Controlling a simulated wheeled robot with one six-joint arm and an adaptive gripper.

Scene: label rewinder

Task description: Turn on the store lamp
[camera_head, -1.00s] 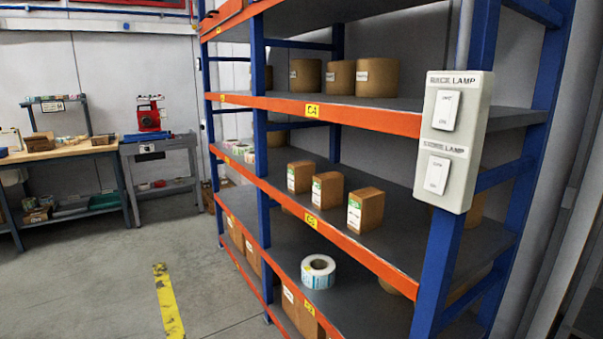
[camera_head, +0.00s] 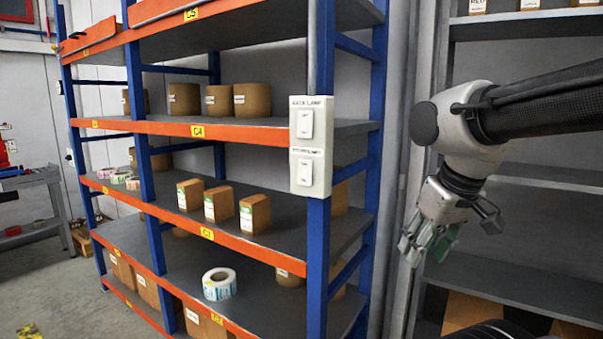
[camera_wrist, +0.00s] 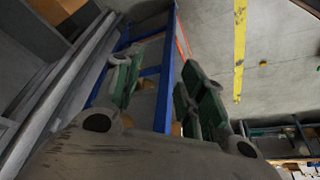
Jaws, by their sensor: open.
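A white switch box (camera_head: 311,147) is fixed to the blue front post of the shelf rack in the head view. Its upper rocker (camera_head: 306,124) sits under a label reading like "RACK LAMP". Its lower rocker, the store lamp switch (camera_head: 305,172), sits under a label now too blurred to read well. My gripper (camera_head: 426,244) is to the right of the box and lower, apart from it, pointing down and open with nothing in it. In the wrist view my gripper's green-padded fingers (camera_wrist: 160,90) stand apart. The switch box is not clear in the wrist view.
The orange and blue rack (camera_head: 228,130) holds brown boxes and a white label roll (camera_head: 219,284). A grey shelf unit (camera_head: 510,170) stands behind my arm at the right. Open floor (camera_head: 60,295) lies at the lower left, with a yellow stripe (camera_wrist: 239,50) in the wrist view.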

